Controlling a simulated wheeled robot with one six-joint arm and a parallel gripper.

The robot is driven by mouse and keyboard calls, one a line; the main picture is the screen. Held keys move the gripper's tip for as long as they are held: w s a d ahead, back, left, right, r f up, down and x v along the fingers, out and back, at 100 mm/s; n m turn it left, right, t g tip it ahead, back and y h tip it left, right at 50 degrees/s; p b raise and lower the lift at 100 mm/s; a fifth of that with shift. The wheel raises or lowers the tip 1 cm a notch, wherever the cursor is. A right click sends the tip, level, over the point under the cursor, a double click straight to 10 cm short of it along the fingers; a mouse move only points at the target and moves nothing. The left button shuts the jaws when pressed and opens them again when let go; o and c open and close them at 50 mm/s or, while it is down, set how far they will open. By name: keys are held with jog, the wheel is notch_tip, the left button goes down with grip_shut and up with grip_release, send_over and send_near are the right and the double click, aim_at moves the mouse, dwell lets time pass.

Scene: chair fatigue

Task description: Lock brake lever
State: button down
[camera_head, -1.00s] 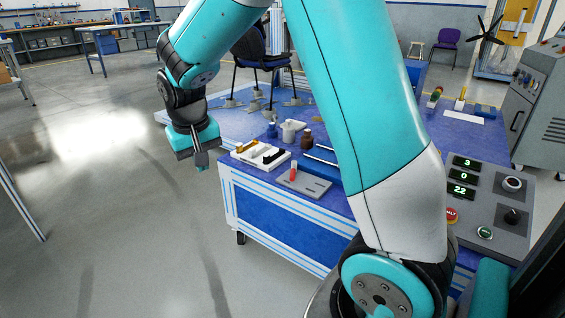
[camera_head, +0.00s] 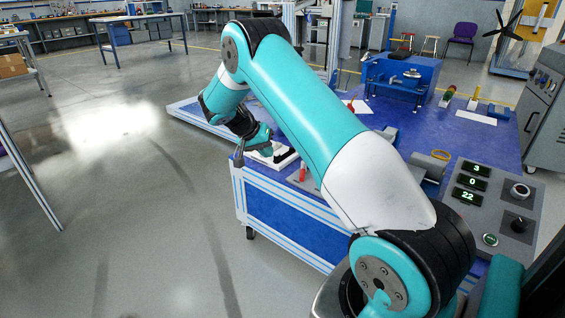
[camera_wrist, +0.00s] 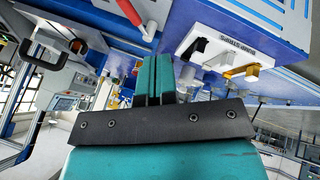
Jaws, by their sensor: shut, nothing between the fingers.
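My gripper (camera_head: 239,158) hangs beside the left end of the blue bench, near a white tray (camera_head: 272,154) holding black pieces. In the wrist view its teal fingers (camera_wrist: 154,78) are shut and empty. A small red upright piece (camera_head: 302,172) stands on the bench to the right of the gripper, partly hidden by my arm. I cannot tell for sure whether it is the brake lever. A red spot (camera_wrist: 137,67) shows left of the fingers in the wrist view.
In the wrist view the white tray (camera_wrist: 218,48) holds black and yellow pieces. A control panel (camera_head: 492,200) with lit displays sits at the right, and a blue machine (camera_head: 402,80) at the back. Open floor (camera_head: 130,220) lies to the left.

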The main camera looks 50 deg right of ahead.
aim_at(303, 171)
jog(key=s+d+f+b, duration=0.1)
jog(key=d+f, duration=0.1)
jog(key=f, duration=0.1)
jog(key=s+d+f+b, duration=0.1)
jog(key=s+d+f, duration=0.1)
jog(key=s+d+f+b, duration=0.1)
jog(key=d+f+b, duration=0.1)
jog(key=d+f, duration=0.1)
jog(key=shift+s+d+f, duration=0.1)
jog(key=shift+s+f, duration=0.2)
jog(key=shift+s, duration=0.1)
